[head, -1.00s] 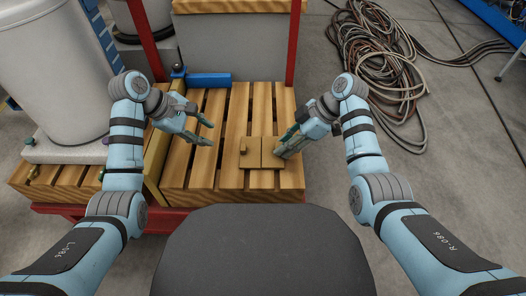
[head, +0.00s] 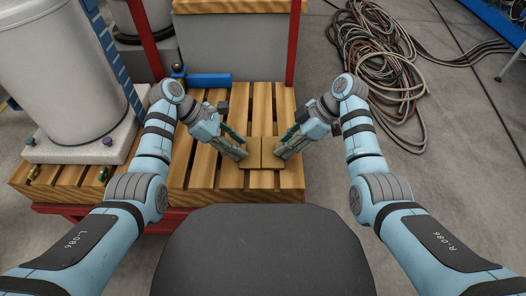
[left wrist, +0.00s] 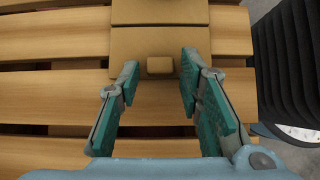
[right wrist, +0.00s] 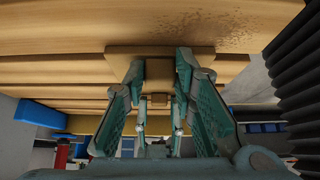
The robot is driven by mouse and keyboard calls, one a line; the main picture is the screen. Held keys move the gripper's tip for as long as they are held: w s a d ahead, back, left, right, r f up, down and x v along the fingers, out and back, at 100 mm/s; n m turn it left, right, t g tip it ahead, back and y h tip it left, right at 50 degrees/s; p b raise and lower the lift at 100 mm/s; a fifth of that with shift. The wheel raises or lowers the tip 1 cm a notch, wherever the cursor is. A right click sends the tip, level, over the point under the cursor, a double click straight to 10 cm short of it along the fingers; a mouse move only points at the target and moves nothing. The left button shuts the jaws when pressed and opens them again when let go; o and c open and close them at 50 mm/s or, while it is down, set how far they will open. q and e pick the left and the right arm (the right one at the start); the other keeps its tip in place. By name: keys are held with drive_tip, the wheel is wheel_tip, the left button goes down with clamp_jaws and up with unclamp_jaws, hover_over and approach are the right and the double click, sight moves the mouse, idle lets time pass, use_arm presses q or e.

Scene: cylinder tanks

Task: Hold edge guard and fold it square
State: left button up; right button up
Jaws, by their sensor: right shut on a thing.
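The edge guard (head: 257,178) is a flat tan piece of two panels with a seam between them, lying on the wooden slats. My left gripper (head: 243,157) is open at its left panel. In the left wrist view, a small raised tab (left wrist: 160,66) of the guard sits between my left fingertips (left wrist: 160,62), with gaps on both sides. My right gripper (head: 280,156) is shut on the guard at its right panel. In the right wrist view, my right fingertips (right wrist: 160,60) are at the guard (right wrist: 158,52), and the right tab is largely hidden in the head view.
The slatted pallet (head: 290,112) is clear behind the guard. A blue block (head: 209,80) lies at its back, by a grey box (head: 232,40) and red posts (head: 297,40). A large white tank (head: 60,70) stands left. Coiled hoses (head: 375,50) lie on the floor to the right.

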use_arm(q)
drive_tip(key=c, duration=0.5)
drive_tip(key=shift+o, duration=0.2)
drive_tip(key=shift+d+r, duration=0.1)
drive_tip(key=shift+r, duration=0.4)
drive_tip(key=shift+d+r, duration=0.25)
drive_tip(key=shift+r, duration=0.35)
drive_tip(key=shift+d+r, duration=0.3)
